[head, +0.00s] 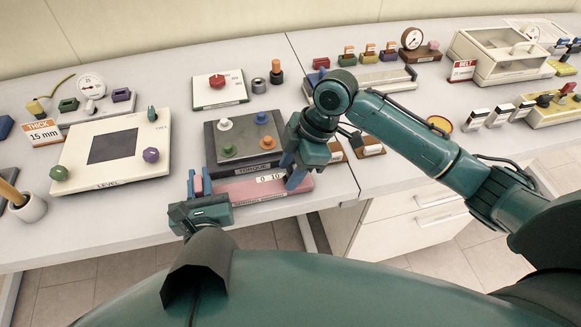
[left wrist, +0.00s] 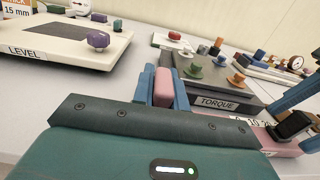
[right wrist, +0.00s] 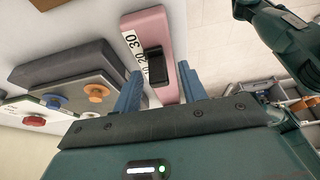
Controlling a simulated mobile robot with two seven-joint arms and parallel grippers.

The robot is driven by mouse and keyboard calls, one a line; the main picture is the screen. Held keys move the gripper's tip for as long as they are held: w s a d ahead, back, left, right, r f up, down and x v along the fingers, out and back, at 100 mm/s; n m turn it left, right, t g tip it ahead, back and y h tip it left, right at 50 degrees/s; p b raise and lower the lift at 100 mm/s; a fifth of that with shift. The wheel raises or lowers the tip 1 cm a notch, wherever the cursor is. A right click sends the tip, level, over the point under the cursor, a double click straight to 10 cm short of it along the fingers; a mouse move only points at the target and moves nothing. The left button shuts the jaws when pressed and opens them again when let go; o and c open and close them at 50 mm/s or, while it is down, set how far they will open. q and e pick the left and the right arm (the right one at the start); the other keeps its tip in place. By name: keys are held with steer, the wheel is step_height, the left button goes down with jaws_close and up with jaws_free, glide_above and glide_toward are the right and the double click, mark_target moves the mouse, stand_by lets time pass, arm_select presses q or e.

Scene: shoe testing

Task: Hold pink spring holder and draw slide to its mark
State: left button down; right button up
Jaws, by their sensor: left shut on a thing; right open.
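The pink spring holder (head: 240,194) lies along the front edge of the table, with a white number scale on top. My left gripper (head: 198,184) is shut on the pink post (left wrist: 163,88) at the holder's left end. My right gripper (head: 292,172) is over the holder's right part, pointing down. In the right wrist view its open fingers stand on either side of the black slide (right wrist: 155,63), apart from it. Scale numbers 20 and 30 (right wrist: 132,45) show beside the slide; the slide's exact reading and its mark cannot be made out.
The dark TORQUE block (head: 243,150) with coloured knobs stands right behind the holder. The LEVEL panel (head: 75,172) is to the left. A dial gauge (head: 411,38) and a clear-lidded box (head: 500,50) are at the back right. The floor lies beyond the front edge.

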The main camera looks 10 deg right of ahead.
steer(key=v, duration=1.1)
steer(key=shift+r, duration=0.35)
steer(key=shift+d, duration=0.1)
arm_select(q)
steer(key=c, duration=1.3)
jaws_free()
